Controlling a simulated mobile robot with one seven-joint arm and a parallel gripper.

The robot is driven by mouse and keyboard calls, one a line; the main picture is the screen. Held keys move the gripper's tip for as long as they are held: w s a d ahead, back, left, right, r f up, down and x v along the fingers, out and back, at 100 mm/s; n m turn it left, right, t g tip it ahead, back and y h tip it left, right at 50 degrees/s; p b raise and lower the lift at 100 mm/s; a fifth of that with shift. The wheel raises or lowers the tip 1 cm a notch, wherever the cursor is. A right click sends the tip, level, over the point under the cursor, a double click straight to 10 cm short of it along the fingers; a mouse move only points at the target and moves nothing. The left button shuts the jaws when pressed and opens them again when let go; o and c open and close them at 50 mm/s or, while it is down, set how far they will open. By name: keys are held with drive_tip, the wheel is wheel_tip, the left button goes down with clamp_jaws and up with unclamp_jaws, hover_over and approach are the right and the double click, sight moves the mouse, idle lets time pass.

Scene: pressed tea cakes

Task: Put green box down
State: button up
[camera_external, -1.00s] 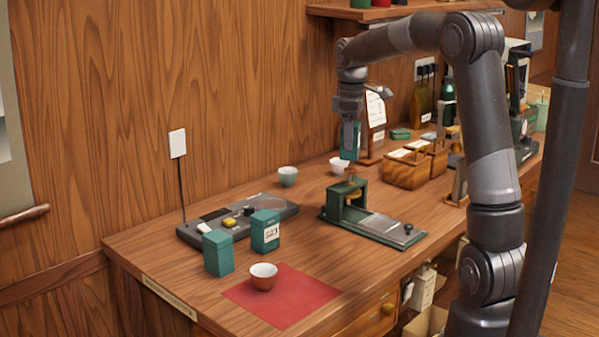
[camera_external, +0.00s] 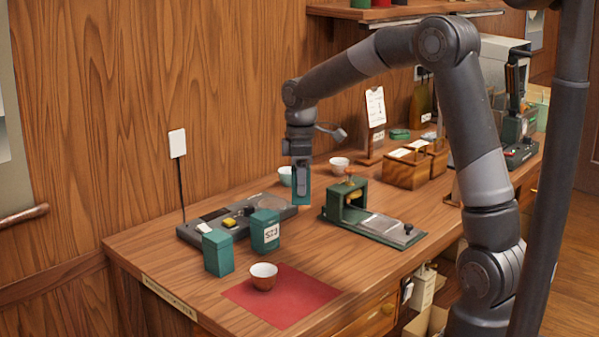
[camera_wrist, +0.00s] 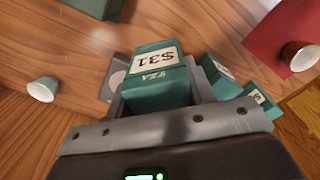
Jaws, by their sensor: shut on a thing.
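My gripper (camera_external: 301,178) is shut on a green box (camera_external: 302,194), upright below the wrist and seemingly above the table, between the scale and the press. In the wrist view the held green box (camera_wrist: 154,72) shows a pale label reading $31 and TEA between the jaws (camera_wrist: 157,100). Two other green boxes, one plain (camera_external: 218,253) and one labelled (camera_external: 265,231), stand on the table to the left. The wrist view shows them right of the held box (camera_wrist: 220,75).
A dark scale-like device (camera_external: 237,221) lies behind the green boxes. A green press (camera_external: 372,222) stands to the right. A cup (camera_external: 263,276) sits on a red mat (camera_external: 300,298). Pale cups (camera_external: 285,175) (camera_external: 339,164) stand behind. Bare wood lies between device and press.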

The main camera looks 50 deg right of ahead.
drive_tip(key=shift+f, duration=3.95)
drive_tip(key=o, duration=1)
drive_tip(key=shift+f, duration=0.1)
